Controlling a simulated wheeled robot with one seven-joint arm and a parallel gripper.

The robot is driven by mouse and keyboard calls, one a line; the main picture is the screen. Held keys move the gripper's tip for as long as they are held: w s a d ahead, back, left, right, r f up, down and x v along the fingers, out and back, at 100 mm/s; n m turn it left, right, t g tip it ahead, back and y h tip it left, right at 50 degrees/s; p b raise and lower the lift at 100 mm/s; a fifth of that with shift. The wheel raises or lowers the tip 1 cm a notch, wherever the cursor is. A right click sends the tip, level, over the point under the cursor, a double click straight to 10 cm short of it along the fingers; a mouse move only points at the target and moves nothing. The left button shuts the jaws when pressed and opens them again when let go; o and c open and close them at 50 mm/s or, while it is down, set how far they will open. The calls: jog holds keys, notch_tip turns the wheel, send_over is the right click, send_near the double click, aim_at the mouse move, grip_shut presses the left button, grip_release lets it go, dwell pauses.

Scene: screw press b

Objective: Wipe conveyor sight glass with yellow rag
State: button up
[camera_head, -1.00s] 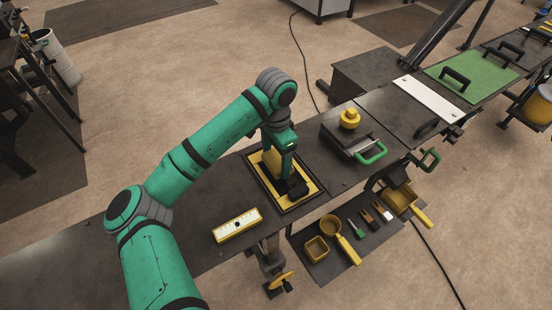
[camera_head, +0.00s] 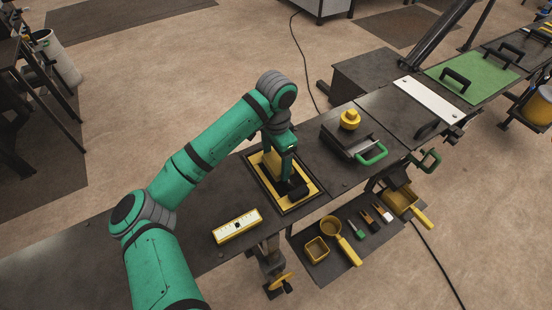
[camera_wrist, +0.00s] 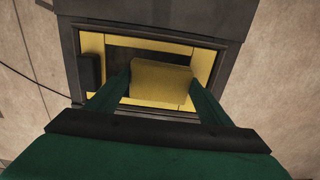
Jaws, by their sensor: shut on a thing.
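The yellow rag (camera_wrist: 160,85) shows as a yellow block between the two green fingers of my gripper (camera_wrist: 159,80) in the wrist view. My gripper is shut on it. The conveyor sight glass is a dark pane in a yellow frame (camera_head: 313,189), set in a dark rim on the bench top. In the head view my gripper (camera_head: 280,168) reaches down over this frame, and the rag partly shows beside the fingers. The wrist view shows the frame (camera_wrist: 92,43) around the rag. I cannot tell whether the rag touches the glass.
A yellow-and-white level-like bar (camera_head: 237,226) lies on the bench to the left. A dark lid with a yellow knob (camera_head: 349,120) and green handle stands to the right. A lower shelf (camera_head: 318,272) holds several small tools.

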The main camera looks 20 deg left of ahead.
jog(key=shift+f, duration=0.2)
jog(key=shift+d, duration=0.1)
jog(key=shift+s+d+f, duration=0.2)
jog(key=shift+s+d, duration=1)
jog(key=shift+d, duration=0.25)
jog(key=shift+r, duration=0.8)
jog(key=shift+a, duration=0.1)
jog(key=shift+w+a+f, duration=0.1)
jog(key=shift+w+a, duration=1.1)
jog(key=shift+a, duration=0.25)
